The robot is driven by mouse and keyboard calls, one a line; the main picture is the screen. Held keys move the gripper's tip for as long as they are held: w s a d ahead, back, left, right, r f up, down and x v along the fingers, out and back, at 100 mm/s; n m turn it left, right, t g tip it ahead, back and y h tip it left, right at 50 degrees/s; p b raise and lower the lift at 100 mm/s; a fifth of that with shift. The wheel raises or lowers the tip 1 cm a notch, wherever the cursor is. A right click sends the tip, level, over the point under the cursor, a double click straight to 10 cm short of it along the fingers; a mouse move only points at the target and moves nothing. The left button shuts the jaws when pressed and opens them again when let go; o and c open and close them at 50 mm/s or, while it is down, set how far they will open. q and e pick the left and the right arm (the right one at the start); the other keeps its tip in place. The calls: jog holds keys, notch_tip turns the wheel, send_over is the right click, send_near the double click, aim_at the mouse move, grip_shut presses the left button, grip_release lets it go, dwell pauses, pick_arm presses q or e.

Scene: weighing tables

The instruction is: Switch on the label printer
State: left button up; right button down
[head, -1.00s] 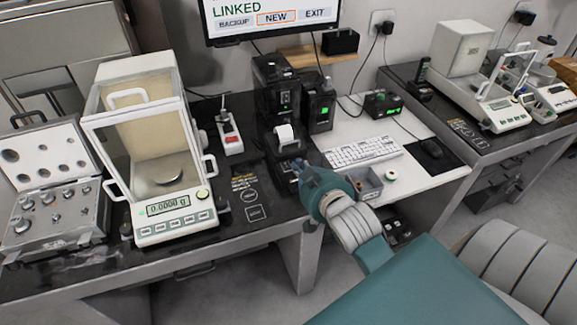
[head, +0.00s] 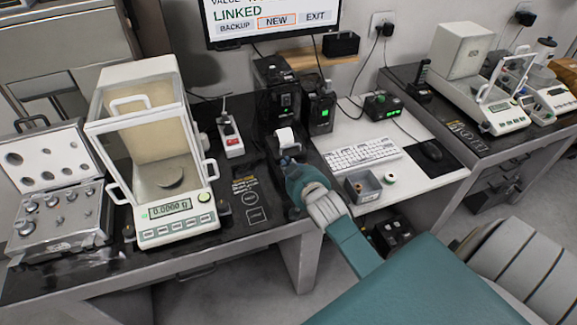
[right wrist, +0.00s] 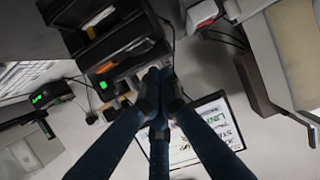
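The label printer (head: 266,146) is a black unit with a white paper roll (head: 286,137) in its top, on the dark table right of the glass-sided balance. My right gripper (head: 289,161) reaches over the printer's front from the lower right and hides part of it. In the right wrist view, my right gripper's dark fingers (right wrist: 158,76) are together with nothing seen between them. A black housing with white paper, apparently the printer (right wrist: 122,42), lies just above the fingertips there. I cannot tell whether they touch it, and its switch is not clearly visible. My left gripper is not in view.
The balance (head: 163,235) and a weight case (head: 60,240) stand at left. A monitor (head: 272,25) hangs above.

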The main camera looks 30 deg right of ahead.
jog(key=shift+s+f, duration=0.15)
jog(key=shift+f, duration=0.55)
jog(key=shift+f, duration=0.2)
jog(key=shift+s+f, duration=0.2)
jog(key=shift+f, duration=0.15)
jog(key=shift+r, duration=0.15)
jog(key=shift+r+p, duration=0.7)
jog(key=shift+p, duration=0.1)
